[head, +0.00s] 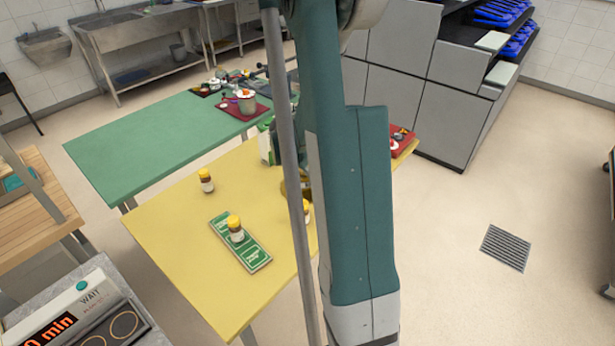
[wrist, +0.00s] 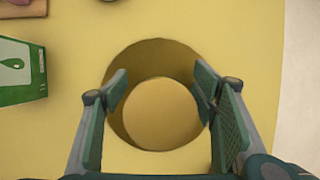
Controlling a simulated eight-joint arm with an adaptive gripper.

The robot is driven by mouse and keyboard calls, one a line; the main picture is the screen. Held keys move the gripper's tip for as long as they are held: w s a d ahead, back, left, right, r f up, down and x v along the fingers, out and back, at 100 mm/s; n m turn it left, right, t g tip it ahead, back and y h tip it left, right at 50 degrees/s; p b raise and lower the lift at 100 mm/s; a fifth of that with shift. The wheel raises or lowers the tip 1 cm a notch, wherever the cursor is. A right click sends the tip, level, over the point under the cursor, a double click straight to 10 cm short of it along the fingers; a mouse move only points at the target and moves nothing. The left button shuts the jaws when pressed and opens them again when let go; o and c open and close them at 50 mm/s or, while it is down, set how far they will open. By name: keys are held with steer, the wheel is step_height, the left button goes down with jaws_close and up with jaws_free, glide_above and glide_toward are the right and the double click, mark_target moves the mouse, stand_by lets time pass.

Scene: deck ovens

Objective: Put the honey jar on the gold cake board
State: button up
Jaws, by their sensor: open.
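Small jars with yellow lids stand on the yellow table: one upright on a green board (head: 253,257), the jar (head: 236,232), one further back (head: 206,182), and one partly hidden by my arm (head: 306,210). I cannot tell which is honey. A dark gold round thing (head: 291,188), apparently the cake board, is mostly hidden by my arm. In the wrist view a dark gold round (wrist: 150,58) shows with a paler yellow disc (wrist: 160,112) overlapping it; I cannot tell what the disc is. My gripper (wrist: 161,92) is open, its fingers either side of the disc.
A green and white box (wrist: 20,72) stands to the left in the wrist view. Behind is a green table (head: 150,135) with a pot (head: 246,101) on a red tray. A red tray (head: 403,141) shows right of my arm. The yellow table's front left is clear.

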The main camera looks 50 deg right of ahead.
mark_target(298, 170)
steer(key=shift+r, duration=0.15)
steer(key=shift+p+v, duration=0.95)
steer(key=shift+v, duration=5.05)
steer(key=shift+a, duration=0.15)
steer(key=shift+a+r, duration=0.2)
steer(key=shift+a, duration=0.05)
steer(key=s+a+r+m+t, duration=0.1)
steer(key=a+r+m, duration=0.25)
steer(key=a, duration=0.45)
steer(key=a+r+m+t+y, duration=0.1)
steer(key=a+r+m+t, duration=0.1)
steer(key=a+r, duration=0.45)
steer(key=s+a+r+m+t, duration=0.1)
steer(key=a+r+m, duration=0.15)
steer(key=a, duration=0.65)
steer(key=s+a+r+m+t+y, duration=0.1)
steer(key=s+a+m, duration=0.4)
steer(key=a, duration=0.5)
steer(key=s+a+r+m+t+y, duration=0.2)
steer(key=s+a+m, duration=0.3)
steer(key=a, duration=0.6)
steer(key=shift+s+a+r, duration=0.2)
steer(key=shift+s, duration=0.75)
